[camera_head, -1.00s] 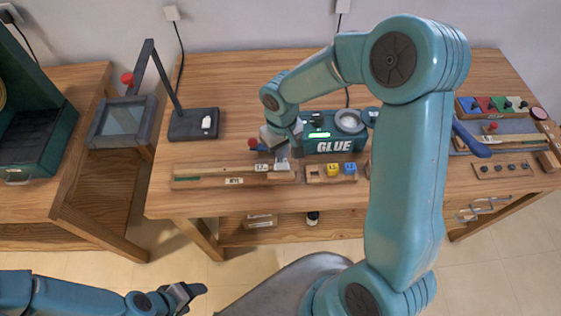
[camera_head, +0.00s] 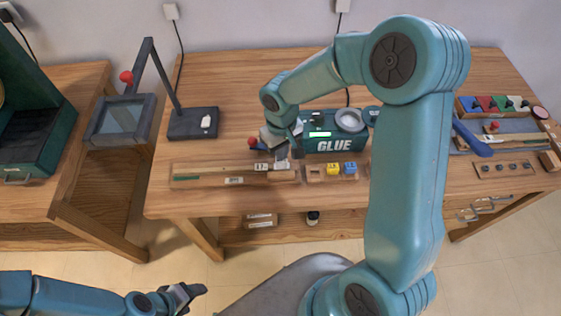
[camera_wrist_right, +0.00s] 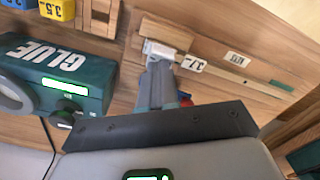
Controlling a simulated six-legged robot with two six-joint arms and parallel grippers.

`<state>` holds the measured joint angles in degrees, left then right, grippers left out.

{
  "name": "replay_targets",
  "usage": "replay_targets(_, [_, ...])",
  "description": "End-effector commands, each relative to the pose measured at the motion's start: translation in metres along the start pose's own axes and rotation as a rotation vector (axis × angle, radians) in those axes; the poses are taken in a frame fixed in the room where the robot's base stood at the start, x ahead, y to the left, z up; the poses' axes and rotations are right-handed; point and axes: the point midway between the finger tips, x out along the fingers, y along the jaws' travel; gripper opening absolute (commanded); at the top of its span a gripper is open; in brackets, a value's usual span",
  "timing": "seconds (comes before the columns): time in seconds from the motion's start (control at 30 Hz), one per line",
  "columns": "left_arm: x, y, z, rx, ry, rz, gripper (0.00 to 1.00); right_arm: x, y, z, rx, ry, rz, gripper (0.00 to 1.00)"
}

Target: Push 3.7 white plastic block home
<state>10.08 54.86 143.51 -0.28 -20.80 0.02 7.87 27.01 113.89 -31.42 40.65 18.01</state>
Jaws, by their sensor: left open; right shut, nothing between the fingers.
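A white tag marked 3.7 (camera_wrist_right: 193,63) and a pale block-like piece (camera_wrist_right: 157,50) beside it sit at the end of a wooden key stick (camera_wrist_right: 240,72) in the right wrist view. In the head view the 3.7 tag (camera_head: 260,166) is near the right end of the key holder (camera_head: 190,183). My right gripper (camera_wrist_right: 160,78) is shut and empty, its fingertips close to the pale piece and partly covering it; contact cannot be told. It also shows in the head view (camera_head: 281,150). My left gripper (camera_head: 190,290) is open and empty, low at the left, away from the bench.
A green glue machine (camera_head: 335,138) stands just right of my right gripper. A small holder with yellow (camera_head: 332,169) and blue (camera_head: 350,168) blocks lies in front of it. A dark stand (camera_head: 193,124) is at the left.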

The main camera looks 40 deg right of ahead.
Motion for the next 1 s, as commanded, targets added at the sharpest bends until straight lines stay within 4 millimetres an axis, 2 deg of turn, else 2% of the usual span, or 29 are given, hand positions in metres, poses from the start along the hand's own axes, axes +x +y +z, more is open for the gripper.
replay_targets(1.0, [0.015, -0.005, 0.0, 0.0, 0.0, 0.0, 0.65, 0.017, 0.0, 0.0, 0.0, -0.001, 0.0, 0.0])
